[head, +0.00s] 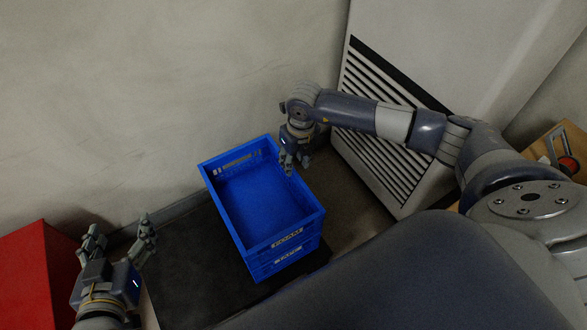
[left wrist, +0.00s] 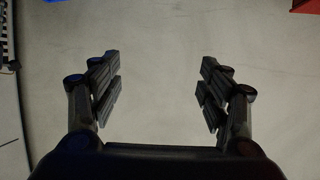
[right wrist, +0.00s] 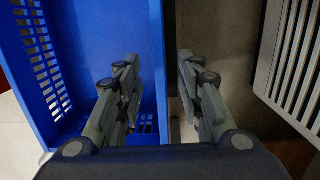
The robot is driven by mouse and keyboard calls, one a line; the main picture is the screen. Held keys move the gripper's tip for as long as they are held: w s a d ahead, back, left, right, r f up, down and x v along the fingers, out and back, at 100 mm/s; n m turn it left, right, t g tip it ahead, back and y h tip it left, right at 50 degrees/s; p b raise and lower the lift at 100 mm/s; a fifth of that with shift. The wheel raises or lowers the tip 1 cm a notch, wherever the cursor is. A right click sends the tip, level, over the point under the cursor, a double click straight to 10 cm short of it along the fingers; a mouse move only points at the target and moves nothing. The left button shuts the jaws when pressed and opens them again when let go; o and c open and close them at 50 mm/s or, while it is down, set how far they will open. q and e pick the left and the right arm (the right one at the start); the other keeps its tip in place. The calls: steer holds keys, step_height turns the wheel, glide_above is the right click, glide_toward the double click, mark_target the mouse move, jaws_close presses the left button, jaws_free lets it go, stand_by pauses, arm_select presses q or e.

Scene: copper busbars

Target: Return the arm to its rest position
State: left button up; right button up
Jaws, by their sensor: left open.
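My left gripper (head: 118,236) is at the lower left of the head view, open and empty. In the left wrist view its fingers (left wrist: 160,75) are spread wide over a plain pale surface. My right gripper (head: 296,165) hangs at the right edge of a blue crate (head: 216,187), fingers pointing down. One finger is over the crate side and the other is over the floor side. I cannot tell how high above the rim they are.
The blue crate appears empty and stacked on another blue crate (head: 285,262), on a dark mat (head: 195,275). A red box (head: 32,280) stands at the lower left. A louvred white cabinet (head: 375,165) stands close behind my right arm. A wooden surface (head: 545,150) is at the right.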

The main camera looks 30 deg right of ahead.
steer(key=shift+s+r, duration=0.1)
steer(key=shift+r, duration=0.8)
